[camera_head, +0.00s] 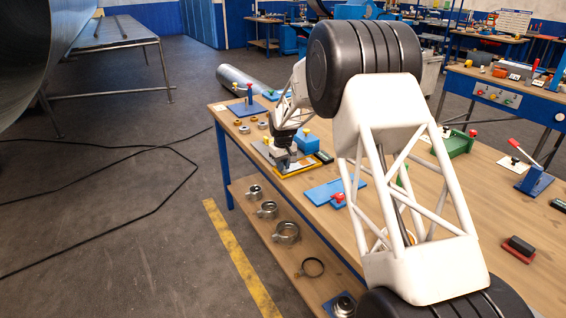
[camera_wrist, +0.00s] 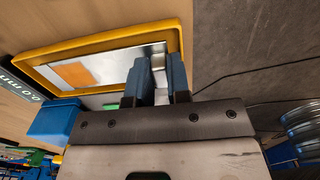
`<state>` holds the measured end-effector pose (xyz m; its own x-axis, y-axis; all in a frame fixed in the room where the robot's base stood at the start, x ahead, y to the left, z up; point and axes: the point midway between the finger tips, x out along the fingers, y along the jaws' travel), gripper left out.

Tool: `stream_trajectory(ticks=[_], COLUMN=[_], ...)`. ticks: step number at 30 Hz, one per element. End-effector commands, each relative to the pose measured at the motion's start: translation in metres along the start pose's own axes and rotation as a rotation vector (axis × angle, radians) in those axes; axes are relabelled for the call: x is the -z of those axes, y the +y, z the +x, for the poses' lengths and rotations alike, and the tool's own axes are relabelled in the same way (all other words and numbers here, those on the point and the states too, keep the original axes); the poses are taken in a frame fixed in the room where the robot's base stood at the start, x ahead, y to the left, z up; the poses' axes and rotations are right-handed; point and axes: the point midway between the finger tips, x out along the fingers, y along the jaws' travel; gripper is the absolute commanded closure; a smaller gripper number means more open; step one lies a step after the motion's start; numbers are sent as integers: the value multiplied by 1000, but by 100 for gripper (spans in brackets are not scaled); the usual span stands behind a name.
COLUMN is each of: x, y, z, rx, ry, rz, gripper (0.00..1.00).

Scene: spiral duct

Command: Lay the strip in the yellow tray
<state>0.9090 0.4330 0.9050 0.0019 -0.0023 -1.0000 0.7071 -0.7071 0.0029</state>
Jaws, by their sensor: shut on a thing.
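The yellow tray (camera_head: 301,172) lies near the left edge of the workbench. In the wrist view its yellow rim (camera_wrist: 100,41) frames a silvery metal strip (camera_wrist: 118,62) and an orange patch (camera_wrist: 75,74). My gripper (camera_head: 283,152) is over the tray, pointing down. In the wrist view my gripper (camera_wrist: 160,72) is shut on the strip near the tray's right side. The strip looks to be within the tray's outline. I cannot tell whether it touches the tray floor. The fingers hide part of the strip and the near rim.
A blue block (camera_head: 306,141) stands close beside the tray; it also shows in the wrist view (camera_wrist: 53,121). A blue plate (camera_head: 322,192) with a red knob lies nearer. Small rings (camera_head: 244,129) sit to the left. Clamps (camera_head: 286,233) rest on the lower shelf.

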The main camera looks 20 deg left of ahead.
Motion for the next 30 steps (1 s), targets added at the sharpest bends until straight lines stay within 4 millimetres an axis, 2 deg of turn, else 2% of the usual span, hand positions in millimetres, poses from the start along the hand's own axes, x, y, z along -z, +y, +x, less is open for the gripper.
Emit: stream_trajectory(ticks=[14,15,20,26,30], x=[0,0,0,0,0], y=[0,0,0,0,0], z=[3,3,3,3,4], rx=[0,0,0,0,0], ry=[0,0,0,0,0], rz=[0,0,0,0,0], gripper=[100,78,53,53,31])
